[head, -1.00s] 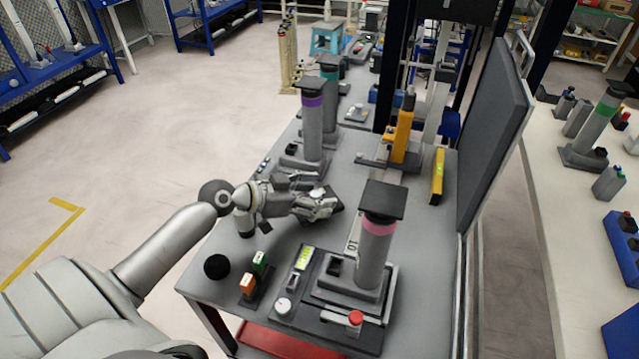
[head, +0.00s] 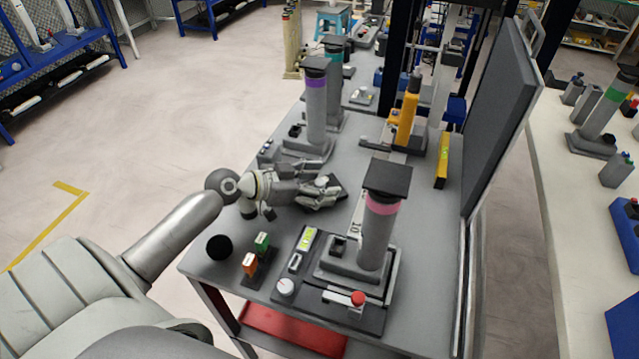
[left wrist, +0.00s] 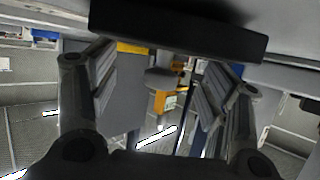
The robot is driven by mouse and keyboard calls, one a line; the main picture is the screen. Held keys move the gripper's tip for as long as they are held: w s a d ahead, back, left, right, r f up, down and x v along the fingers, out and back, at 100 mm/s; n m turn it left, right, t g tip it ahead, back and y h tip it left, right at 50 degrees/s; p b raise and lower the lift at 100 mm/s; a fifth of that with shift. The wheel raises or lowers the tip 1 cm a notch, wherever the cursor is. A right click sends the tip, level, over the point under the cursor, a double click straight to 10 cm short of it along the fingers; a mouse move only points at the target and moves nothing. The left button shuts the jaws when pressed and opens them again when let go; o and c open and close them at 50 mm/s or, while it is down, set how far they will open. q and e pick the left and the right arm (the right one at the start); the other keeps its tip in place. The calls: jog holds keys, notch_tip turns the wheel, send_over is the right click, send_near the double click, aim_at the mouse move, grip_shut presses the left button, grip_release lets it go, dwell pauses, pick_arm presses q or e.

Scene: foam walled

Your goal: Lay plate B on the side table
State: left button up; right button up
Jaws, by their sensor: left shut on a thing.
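My left gripper (head: 322,194) is low over the grey workbench (head: 225,245), between the purple-banded column and the pink-banded column. It is shut on a dark flat plate, which shows past the fingers in the head view (head: 338,184). In the left wrist view the dark slab (left wrist: 178,36) spans the top, above the spread finger links. No letter is readable on it, so I cannot confirm that it is plate B. I cannot tell whether it touches the bench. A pale table (head: 580,230) stands at the right. My right gripper is not in view.
The pink-banded column (head: 378,228) with a dark square top stands close in front. The purple-banded column (head: 316,105) is behind. An orange device (head: 407,118) and a tall dark panel (head: 500,110) stand at the bench's right. A black ball (head: 219,247) sits near the left edge.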

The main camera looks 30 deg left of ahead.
pick_arm(q)
jog(key=shift+f, duration=0.2)
jog(key=o, duration=1.6)
jog(key=shift+s+d+f, duration=0.1)
jog(key=shift+s+f, duration=0.1)
jog(key=shift+f, duration=0.1)
jog(key=shift+r+p, duration=0.35)
jog(key=shift+p, duration=0.15)
jog(key=shift+r+p, duration=0.45)
jog(key=shift+s+a+f+b, duration=0.15)
jog(key=shift+s+a+b, duration=0.25)
jog(key=shift+a, duration=0.15)
jog(key=v, duration=0.3)
jog(key=b+v, duration=0.1)
jog(key=v, duration=0.3)
jog(key=r+v, duration=0.1)
jog(key=v, duration=0.3)
jog(key=shift+w+d+f, duration=0.1)
jog(key=shift+w+d, duration=0.05)
jog(key=shift+d, duration=0.05)
